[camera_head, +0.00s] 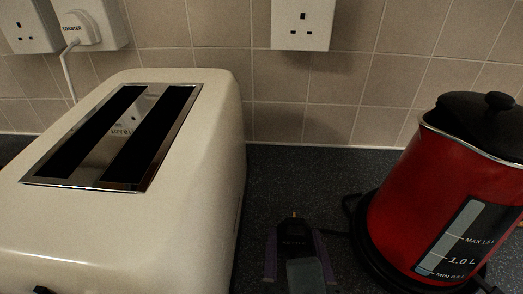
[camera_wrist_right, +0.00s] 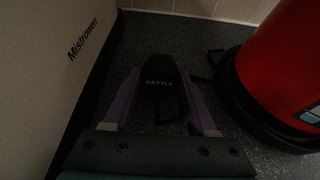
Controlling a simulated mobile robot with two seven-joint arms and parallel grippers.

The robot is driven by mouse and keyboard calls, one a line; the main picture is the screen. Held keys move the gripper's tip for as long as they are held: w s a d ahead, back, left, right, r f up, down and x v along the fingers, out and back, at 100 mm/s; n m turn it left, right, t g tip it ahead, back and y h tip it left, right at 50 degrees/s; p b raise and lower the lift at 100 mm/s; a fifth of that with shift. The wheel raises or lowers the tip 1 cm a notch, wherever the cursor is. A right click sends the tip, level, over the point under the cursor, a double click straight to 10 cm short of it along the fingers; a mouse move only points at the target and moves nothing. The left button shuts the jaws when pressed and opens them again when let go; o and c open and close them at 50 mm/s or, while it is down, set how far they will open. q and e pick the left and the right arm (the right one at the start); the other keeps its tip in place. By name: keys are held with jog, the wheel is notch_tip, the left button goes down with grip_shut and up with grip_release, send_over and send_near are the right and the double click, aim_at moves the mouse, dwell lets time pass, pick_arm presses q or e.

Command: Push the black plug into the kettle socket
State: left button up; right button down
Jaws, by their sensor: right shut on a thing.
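The black plug (camera_wrist_right: 158,84), marked KETTLE, is between the purple fingers of my right gripper (camera_wrist_right: 160,97), which is shut on it. In the head view the plug (camera_head: 295,236) is at the bottom centre with a brass pin pointing up toward the wall, and my right gripper (camera_head: 297,258) is around it. The white wall socket (camera_head: 302,24) at the top centre is empty, with three dark holes; the plug is apart from it and lower in the picture. The red kettle (camera_head: 425,205) stands on its black base at the right. My left gripper is not in view.
A cream toaster (camera_head: 222,150) stands close on the left and the kettle's base (camera_head: 375,255) close on the right. Dark worktop (camera_head: 300,175) lies clear between them up to the tiled wall. A white TOASTER plug (camera_head: 78,30) sits in a socket at the upper left.

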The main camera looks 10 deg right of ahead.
aim_at(294, 257)
jog(key=shift+s+a, duration=0.15)
jog(key=shift+s, duration=0.4)
jog(key=shift+s+a, duration=0.15)
jog(key=shift+s, duration=0.35)
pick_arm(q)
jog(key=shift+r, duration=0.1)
pick_arm(e)
jog(key=shift+s+a, duration=0.25)
jog(key=shift+s, duration=0.65)
jog(key=shift+s+a, duration=0.25)
jog(key=shift+s, duration=0.65)
